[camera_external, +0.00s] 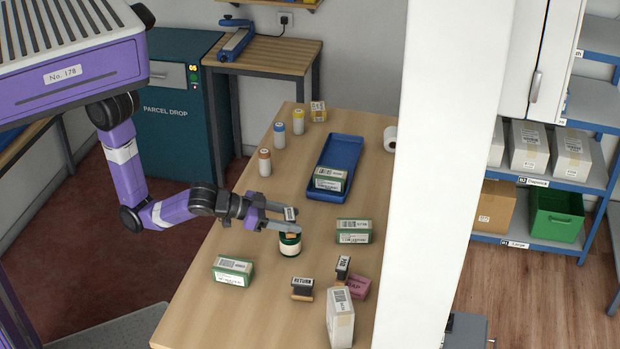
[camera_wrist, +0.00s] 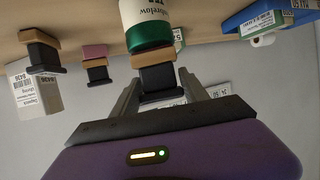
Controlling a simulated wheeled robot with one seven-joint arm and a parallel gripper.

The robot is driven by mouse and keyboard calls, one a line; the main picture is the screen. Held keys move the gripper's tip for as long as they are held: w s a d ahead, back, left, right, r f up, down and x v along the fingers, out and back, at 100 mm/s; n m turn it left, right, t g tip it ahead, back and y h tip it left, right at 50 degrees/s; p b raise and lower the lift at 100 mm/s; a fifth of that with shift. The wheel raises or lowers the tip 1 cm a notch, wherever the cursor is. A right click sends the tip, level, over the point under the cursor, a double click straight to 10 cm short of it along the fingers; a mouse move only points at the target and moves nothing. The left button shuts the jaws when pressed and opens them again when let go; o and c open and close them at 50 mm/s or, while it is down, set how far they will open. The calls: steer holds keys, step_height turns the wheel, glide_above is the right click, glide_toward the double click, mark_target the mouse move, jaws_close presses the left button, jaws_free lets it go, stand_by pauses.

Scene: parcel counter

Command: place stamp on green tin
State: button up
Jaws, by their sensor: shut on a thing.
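My gripper (camera_external: 296,220) is shut on a stamp (camera_external: 290,213) with a black body, a pale label and a wooden part at its lower end. The green tin (camera_external: 290,248), cream with a dark green lid, stands upright on the counter directly below. In the wrist view, the held stamp (camera_wrist: 160,78) sits between the fingers, its wooden part against or just above the lid of the tin (camera_wrist: 150,36). I cannot tell whether they touch. The fingers partly hide the stamp and tin in the external view.
On the counter (camera_external: 225,300), a RETURN stamp (camera_external: 302,288), another stamp (camera_external: 343,266), a pink box (camera_external: 358,287) and a white box (camera_external: 340,318) stand at the front. Green-and-white boxes (camera_external: 233,270) (camera_external: 354,231) flank the tin. A blue tray (camera_external: 335,160) lies behind.

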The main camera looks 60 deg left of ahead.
steer(key=o, duration=1.4)
steer(key=shift+f, duration=0.15)
steer(key=shift+c, duration=0.2)
steer(key=shift+r, duration=0.3)
steer(key=p+v, duration=0.2)
steer(key=v, duration=1)
steer(key=shift+m+g+y, duration=0.3)
steer(key=shift+m, duration=0.2)
steer(key=a+f, duration=0.3)
steer(key=a, duration=0.1)
steer(key=w+a+f, duration=0.1)
steer(key=a+f, duration=0.3)
steer(key=a, duration=0.1)
steer(key=w+a+f, duration=0.1)
steer(key=a+f, duration=0.2)
steer(key=a, duration=0.1)
steer(key=shift+a+f, duration=0.15)
steer(key=shift+a, duration=0.25)
steer(key=s+a+r+n+t+y, duration=0.1)
steer(key=s+a+n+y, duration=0.1)
steer(key=s+a, duration=0.3)
steer(key=s+a+r+n+t+y, duration=0.1)
steer(key=s+a+n+y, duration=0.1)
steer(key=s+a, duration=0.4)
steer(key=a+n, duration=0.1)
steer(key=a, duration=0.4)
steer(key=shift+a+r+n+t+y, duration=0.3)
steer(key=shift+a+r+t+y, duration=0.05)
steer(key=shift+a+t+y, duration=0.05)
